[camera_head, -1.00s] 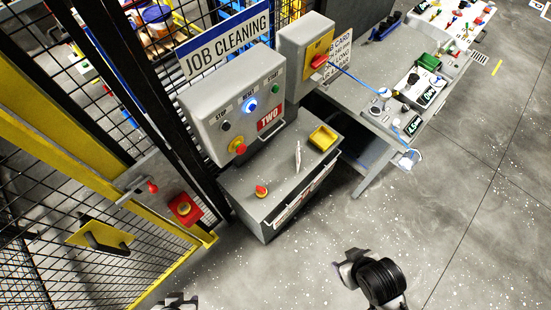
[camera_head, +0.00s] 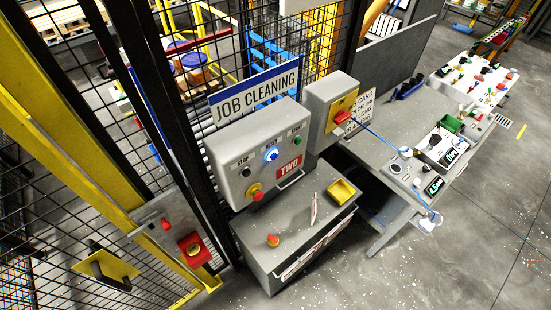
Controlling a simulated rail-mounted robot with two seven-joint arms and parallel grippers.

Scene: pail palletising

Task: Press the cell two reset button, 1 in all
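The cell two control box (camera_head: 262,150) is a grey box with a red "TWO" label (camera_head: 289,167), mounted under the "JOB CLEANING" sign (camera_head: 256,89). Its reset button (camera_head: 271,155) glows blue in the middle of the row. A dark stop button (camera_head: 246,172) is to its left and a green start button (camera_head: 297,141) to its right. A red emergency stop on a yellow base (camera_head: 255,191) sits below. Nothing touches the reset button. Neither of my grippers shows in this view.
A grey box with a red switch (camera_head: 341,117) is on the right. Below, a grey cabinet (camera_head: 290,239) holds a yellow tray (camera_head: 342,191) and a red knob (camera_head: 273,240). A cluttered workbench (camera_head: 385,141) stands right. Black mesh fence (camera_head: 75,125) is left. Floor is clear lower right.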

